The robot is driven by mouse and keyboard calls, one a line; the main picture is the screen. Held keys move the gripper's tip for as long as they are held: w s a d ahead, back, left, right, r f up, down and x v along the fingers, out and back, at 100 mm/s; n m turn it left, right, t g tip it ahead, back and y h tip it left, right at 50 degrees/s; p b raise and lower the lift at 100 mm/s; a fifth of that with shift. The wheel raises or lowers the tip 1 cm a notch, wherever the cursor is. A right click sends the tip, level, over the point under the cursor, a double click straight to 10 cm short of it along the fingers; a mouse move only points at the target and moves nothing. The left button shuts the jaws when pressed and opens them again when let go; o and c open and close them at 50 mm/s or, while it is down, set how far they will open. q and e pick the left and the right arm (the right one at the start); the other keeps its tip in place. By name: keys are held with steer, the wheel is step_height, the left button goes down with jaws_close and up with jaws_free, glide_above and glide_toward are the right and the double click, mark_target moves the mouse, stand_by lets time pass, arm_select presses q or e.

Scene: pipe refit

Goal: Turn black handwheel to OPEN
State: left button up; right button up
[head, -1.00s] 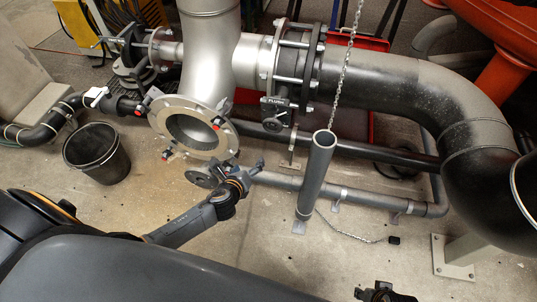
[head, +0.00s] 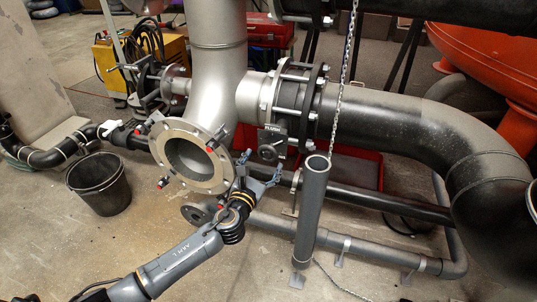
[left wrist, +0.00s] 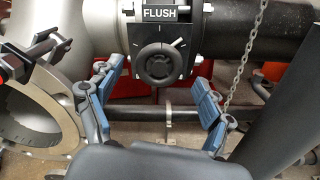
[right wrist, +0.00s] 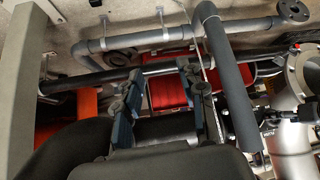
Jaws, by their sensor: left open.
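The black handwheel (head: 267,152) sits on a dark valve body under a FLUSH plate (head: 272,128), below the large pipe flange. In the left wrist view the round handwheel (left wrist: 159,64) is face-on, with white marks on the plate behind it, one running to the upper right. My left gripper (head: 262,166) is open just below and in front of the handwheel. In the left wrist view its blue-padded fingers (left wrist: 156,88) stand apart to the left and right, without visible contact. My right gripper (right wrist: 160,78) shows in the right wrist view, fingers apart and empty.
An open flange (head: 190,157) stands just left of the handwheel. An upright grey pipe (head: 310,212) and a hanging chain (head: 346,75) are close on the right. A black bucket (head: 99,184) stands on the floor at left. Low pipes run behind.

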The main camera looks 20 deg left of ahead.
mark_target(267, 155)
arm_select(q)
steer(key=w+b, duration=0.1)
steer(key=w, duration=0.3)
steer(key=shift+w+d, duration=0.1)
steer(key=shift+w, duration=0.6)
arm_select(e)
steer(key=w+a+r+t+y, duration=0.1)
steer(key=w+a+r+t, duration=0.1)
steer(key=w+r+t, duration=0.1)
steer(key=shift+w+r+t, duration=0.3)
steer(key=shift+w+r, duration=0.2)
steer(key=shift+w, duration=0.6)
arm_select(q)
steer(key=c, duration=1.1)
